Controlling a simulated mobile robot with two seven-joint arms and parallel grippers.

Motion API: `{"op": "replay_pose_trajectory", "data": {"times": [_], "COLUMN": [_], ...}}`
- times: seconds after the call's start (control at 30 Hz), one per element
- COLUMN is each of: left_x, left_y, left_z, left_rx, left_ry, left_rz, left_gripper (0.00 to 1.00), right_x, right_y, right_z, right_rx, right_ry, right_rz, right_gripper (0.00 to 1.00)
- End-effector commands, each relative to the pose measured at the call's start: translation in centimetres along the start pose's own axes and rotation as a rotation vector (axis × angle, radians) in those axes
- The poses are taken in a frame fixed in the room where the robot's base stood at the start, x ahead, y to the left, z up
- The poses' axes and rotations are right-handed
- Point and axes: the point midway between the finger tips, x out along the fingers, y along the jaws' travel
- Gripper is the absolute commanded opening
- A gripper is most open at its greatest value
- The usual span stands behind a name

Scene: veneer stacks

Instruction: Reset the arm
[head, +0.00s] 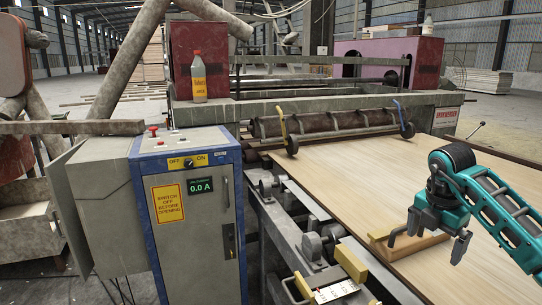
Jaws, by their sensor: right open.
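My right arm comes in from the right edge, teal and dark grey. Its right gripper (427,246) is open, with its fingers spread apart and pointing down. It is above the near part of the light wood veneer sheet (345,185) on the machine bed. A small tan wooden block (408,248) shows just behind and below the fingers. No part of it is visibly gripped, and I cannot tell whether a finger touches it. My left gripper is not in view.
A grey control cabinet (195,235) with a blue frame stands at left, reading 0.0 A. A bottle (198,80) stands on the machine. Yellow blocks (350,263) sit at the bed's near edge.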

Motion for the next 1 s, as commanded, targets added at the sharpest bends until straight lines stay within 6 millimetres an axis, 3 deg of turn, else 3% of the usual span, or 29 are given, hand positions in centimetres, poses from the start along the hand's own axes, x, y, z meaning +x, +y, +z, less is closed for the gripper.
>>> {"op": "replay_pose_trajectory", "data": {"times": [0.03,0.1,0.27,0.3,0.4,0.5,0.63,0.77,0.87,1.0], "left_x": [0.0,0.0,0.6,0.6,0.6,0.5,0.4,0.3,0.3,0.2], "left_y": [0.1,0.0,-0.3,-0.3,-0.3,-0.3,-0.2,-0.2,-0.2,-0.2], "left_z": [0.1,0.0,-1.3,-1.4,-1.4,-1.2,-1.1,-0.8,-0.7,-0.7], "left_rx": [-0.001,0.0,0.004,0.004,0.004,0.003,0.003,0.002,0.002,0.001], "left_ry": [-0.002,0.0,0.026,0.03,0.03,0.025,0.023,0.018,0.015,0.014], "left_rz": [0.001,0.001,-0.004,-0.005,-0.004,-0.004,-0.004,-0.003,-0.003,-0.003], "left_gripper": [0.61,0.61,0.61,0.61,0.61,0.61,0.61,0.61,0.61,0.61], "right_x": [1.9,3.6,5.7,5.6,4.1,1.9,0.1,1.1,4.0,10.4], "right_y": [1.0,2.5,4.8,5.2,5.8,5.8,5.4,4.2,2.1,-3.0], "right_z": [-3.0,-6.9,-17.9,-20.9,-27.3,-31.1,-32.2,-30.7,-29.3,-28.8], "right_rx": [-0.082,-0.181,-0.356,-0.378,-0.354,-0.22,0.099,0.503,0.841,1.291], "right_ry": [0.08,0.194,0.51,0.602,0.824,0.999,1.132,1.149,1.098,0.961], "right_rz": [0.05,0.147,0.436,0.53,0.784,1.022,1.264,1.373,1.353,1.162], "right_gripper": [1.0,1.0,1.0,1.0,1.0,1.0,1.0,1.0,1.0,1.0]}}
